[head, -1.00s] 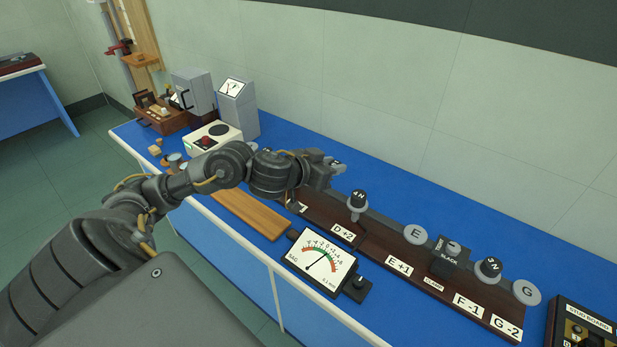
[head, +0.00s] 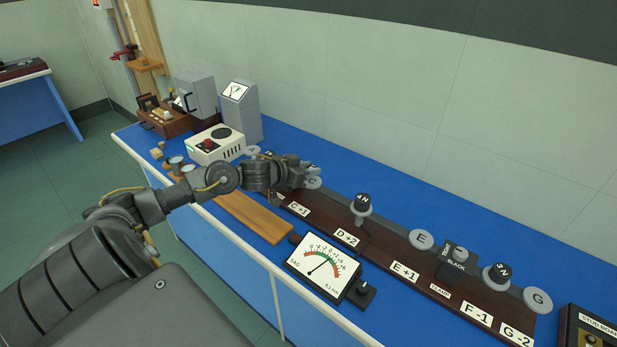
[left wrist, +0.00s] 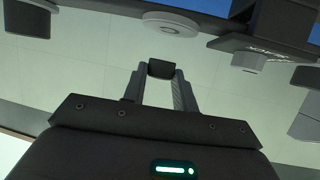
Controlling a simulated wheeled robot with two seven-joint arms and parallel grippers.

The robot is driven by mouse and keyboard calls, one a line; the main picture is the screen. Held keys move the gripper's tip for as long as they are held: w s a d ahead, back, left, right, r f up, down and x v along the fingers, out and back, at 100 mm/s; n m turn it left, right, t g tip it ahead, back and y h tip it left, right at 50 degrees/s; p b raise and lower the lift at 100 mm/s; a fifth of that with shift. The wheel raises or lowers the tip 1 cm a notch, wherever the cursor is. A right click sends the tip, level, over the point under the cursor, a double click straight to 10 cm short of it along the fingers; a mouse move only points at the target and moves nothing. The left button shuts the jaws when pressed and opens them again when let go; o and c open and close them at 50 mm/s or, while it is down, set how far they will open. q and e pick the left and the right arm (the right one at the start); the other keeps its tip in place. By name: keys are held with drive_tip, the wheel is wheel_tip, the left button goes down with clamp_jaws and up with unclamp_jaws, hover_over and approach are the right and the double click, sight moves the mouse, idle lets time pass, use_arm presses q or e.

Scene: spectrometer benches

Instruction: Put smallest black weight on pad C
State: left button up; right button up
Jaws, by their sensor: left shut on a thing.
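My left gripper (head: 297,170) is over the far left part of the dark lettered board (head: 388,258), beside the grey round pad C (head: 313,183). In the left wrist view its fingers are shut on a small black weight (left wrist: 161,69), held at the fingertips. In the head view the fingers mostly hide this weight, and I cannot tell whether it touches the pad. A black weight marked 4N (head: 362,202) stands on the pad behind label D+2. A black weight marked 3N (head: 497,273) stands near label F-1. My right gripper is not in view.
Pad E (head: 421,239) and pad G (head: 538,299) are bare. A black clamp block (head: 453,262) stands between E and F. A dial meter (head: 322,266) and a wooden strip (head: 252,216) lie in front of the board. A white box (head: 215,145) stands behind the arm.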

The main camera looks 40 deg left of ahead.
use_arm(q)
wheel_tip(320, 180, down, 2)
drive_tip(key=shift+f+p, duration=0.25)
drive_tip(key=shift+p, duration=0.1)
drive_tip(key=shift+f, duration=0.3)
drive_tip(key=shift+f, duration=0.1)
drive_tip(key=o, duration=1)
drive_tip(key=shift+v, duration=6.05)
